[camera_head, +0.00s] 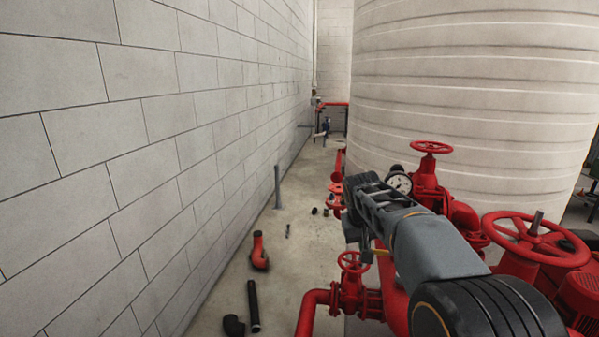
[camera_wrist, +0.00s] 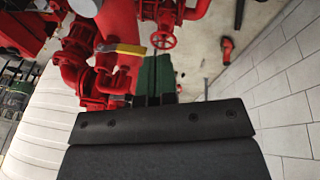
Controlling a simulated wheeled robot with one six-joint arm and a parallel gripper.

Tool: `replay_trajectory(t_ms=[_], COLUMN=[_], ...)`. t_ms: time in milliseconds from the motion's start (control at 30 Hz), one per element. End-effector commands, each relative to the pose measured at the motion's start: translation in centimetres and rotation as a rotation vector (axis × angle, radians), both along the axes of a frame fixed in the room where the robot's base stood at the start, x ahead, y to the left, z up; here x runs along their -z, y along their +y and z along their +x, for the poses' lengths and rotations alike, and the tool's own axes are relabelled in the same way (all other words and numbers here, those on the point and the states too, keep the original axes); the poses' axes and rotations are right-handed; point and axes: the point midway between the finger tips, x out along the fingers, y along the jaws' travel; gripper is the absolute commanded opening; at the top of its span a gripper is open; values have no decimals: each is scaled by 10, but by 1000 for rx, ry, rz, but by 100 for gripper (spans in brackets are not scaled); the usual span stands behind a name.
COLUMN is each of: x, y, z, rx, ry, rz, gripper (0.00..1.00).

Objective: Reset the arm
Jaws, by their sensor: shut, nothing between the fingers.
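My arm reaches in from the lower right of the head view, over the red pump pipework (camera_head: 395,300). My gripper hangs at the end of it, mostly hidden behind dark wrist parts. In the wrist view my gripper (camera_wrist: 155,99) shows as short dark fingertips past the black housing, shut with nothing between them. A yellow lever handle (camera_wrist: 120,48) on the red pipework lies beyond and to the left of the fingertips. Whether anything touches the gripper is hard to tell.
A grey block wall (camera_head: 150,140) runs along the left. A large white tank (camera_head: 470,90) stands behind the pipes. Red handwheels (camera_head: 535,238) stand at the right. Loose fittings, including a red elbow (camera_head: 259,252) and a black pipe (camera_head: 253,306), lie on the floor between wall and pipework.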

Motion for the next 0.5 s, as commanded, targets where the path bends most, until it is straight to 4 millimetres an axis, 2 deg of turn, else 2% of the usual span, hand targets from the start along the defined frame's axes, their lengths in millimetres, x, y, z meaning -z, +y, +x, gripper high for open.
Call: replay_trajectory(t_ms=[33,300,500], x=[4,38,61], y=[2,10,11], z=[-20,-129,-198], rx=[-7,-19,-4], ry=[-2,-32,-75], rz=[19,121,170], gripper=[0,0,0])
